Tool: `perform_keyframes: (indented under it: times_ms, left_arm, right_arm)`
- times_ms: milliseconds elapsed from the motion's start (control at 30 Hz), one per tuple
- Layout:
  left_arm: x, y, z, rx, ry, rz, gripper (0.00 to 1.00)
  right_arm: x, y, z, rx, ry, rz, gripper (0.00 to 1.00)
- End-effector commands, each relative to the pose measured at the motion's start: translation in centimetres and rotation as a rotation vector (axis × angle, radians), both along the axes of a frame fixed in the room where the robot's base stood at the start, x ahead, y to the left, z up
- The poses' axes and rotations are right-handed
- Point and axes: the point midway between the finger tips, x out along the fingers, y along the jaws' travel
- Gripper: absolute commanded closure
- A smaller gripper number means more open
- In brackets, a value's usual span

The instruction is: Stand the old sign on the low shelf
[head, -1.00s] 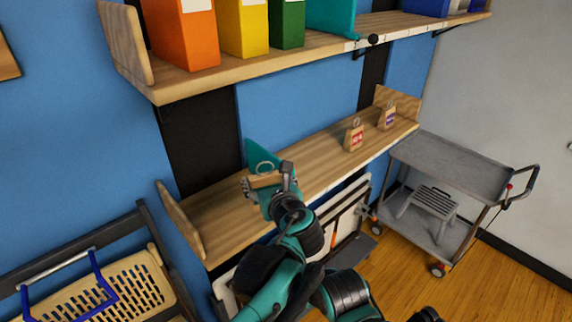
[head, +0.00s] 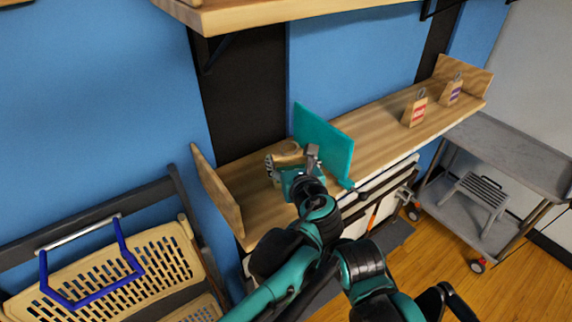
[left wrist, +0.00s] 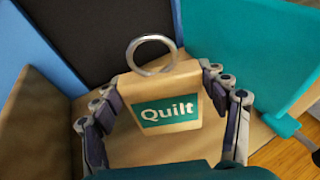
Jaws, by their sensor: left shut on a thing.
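The old sign, a small wooden block with a metal ring on top and a teal "Quilt" label (left wrist: 168,111), is upright between the fingers of my left gripper (left wrist: 158,84) in the left wrist view. The fingers press on its two sides. In the head view my left gripper (head: 296,168) is over the left part of the low shelf (head: 377,137), at the sign (head: 285,159). Whether the sign's base touches the shelf I cannot tell. A dark part at the bottom right looks like my right gripper (head: 446,302), cut off by the frame; its fingers are unclear.
A teal divider (head: 323,142) stands on the shelf just right of the sign. Tags with red (head: 415,110) and purple (head: 451,91) labels stand farther right. The shelf's wooden end board (head: 217,190) is left. A grey cart (head: 505,155) stands right, a basket (head: 130,265) lower left.

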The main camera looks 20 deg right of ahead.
Motion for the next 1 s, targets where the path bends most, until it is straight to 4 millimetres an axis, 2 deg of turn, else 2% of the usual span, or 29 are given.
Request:
perform_keyframes:
  times_ms: [33, 67, 467, 500, 533, 567, 1000]
  left_arm:
    - [-0.24, 0.0, -1.21, 0.001, 0.0, -0.001, 0.6]
    - [-0.31, 0.02, -1.41, 0.001, 0.0, -0.001, 0.6]
    - [-0.36, 0.06, -1.64, 0.0, 0.0, -0.001, 0.6]
    - [-0.37, 0.06, -1.55, 0.0, 0.0, -0.001, 0.16]
    - [-0.36, 0.06, -1.53, 0.0, 0.0, -0.001, 0.08]
    - [-0.37, 0.06, -1.52, 0.0, 0.0, -0.001, 0.06]
    - [-0.37, 0.06, -1.01, 0.0, 0.0, -0.001, 0.06]
  right_arm:
    - [0.02, 0.0, -1.06, 0.0, 0.0, 0.0, 0.6]
    - [0.02, 0.0, -1.19, 0.0, 0.0, 0.0, 0.6]
    - [0.03, 0.0, -1.25, 0.0, 0.0, 0.0, 0.6]
    - [0.03, 0.0, -1.16, 0.0, 0.0, 0.0, 0.6]
    - [0.03, 0.0, -1.14, 0.0, 0.0, 0.0, 0.6]
    - [0.03, 0.0, -1.14, 0.0, 0.0, 0.0, 0.6]
    - [0.03, 0.0, -0.76, 0.0, 0.0, 0.0, 0.6]
